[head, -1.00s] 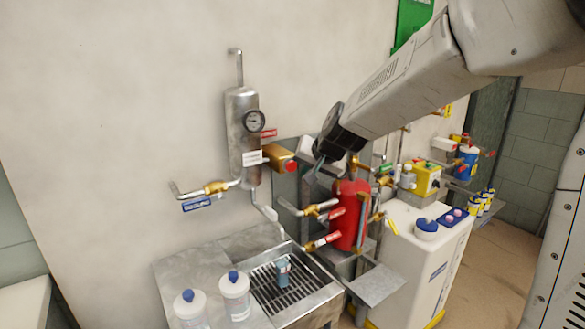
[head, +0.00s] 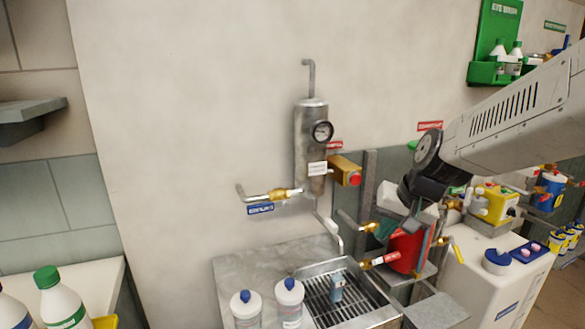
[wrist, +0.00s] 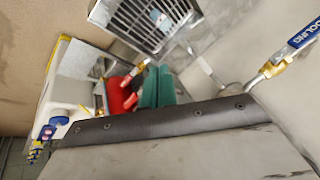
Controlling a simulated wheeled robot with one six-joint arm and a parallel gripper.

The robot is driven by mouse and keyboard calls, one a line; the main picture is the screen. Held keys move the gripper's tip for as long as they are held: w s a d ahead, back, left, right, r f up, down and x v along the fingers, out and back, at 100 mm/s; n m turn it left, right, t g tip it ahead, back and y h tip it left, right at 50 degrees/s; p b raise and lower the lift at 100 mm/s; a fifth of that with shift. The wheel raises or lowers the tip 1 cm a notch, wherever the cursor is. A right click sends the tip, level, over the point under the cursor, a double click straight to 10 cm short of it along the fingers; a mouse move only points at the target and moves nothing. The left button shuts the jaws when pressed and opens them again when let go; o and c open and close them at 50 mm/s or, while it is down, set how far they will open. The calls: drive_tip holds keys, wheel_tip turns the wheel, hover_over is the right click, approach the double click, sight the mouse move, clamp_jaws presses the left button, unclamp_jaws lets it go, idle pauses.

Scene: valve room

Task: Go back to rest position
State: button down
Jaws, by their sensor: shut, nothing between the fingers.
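My gripper (head: 383,231) hangs below my wrist at the right of the head view. Its teal fingers are shut and empty, in front of or beside the red tank (head: 407,250); I cannot tell the gap. In the wrist view my gripper (wrist: 157,76) shows as two teal fingers close together, with the red tank (wrist: 117,97) to their left. My arm reaches in from the right edge and hides part of the wall.
A steel cylinder with a gauge (head: 322,131) is fixed to the wall. A brass valve (head: 283,194) is at its left. A sink grate (head: 345,303) and white bottles (head: 289,297) are below. A green eye wash station (head: 497,45) is at upper right.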

drive_tip(key=s+d+r+n+g+h, duration=0.1)
drive_tip(key=s+d, duration=0.1)
drive_tip(key=s, duration=1.1)
drive_tip(key=s+d+r+n+g+h, duration=0.1)
drive_tip(key=s+d+g, duration=0.1)
drive_tip(key=s, duration=1.1)
drive_tip(key=shift+r+n+h, duration=0.3)
drive_tip(key=shift+r+n, duration=0.05)
drive_tip(key=shift+n, duration=0.05)
drive_tip(key=shift+d, duration=0.1)
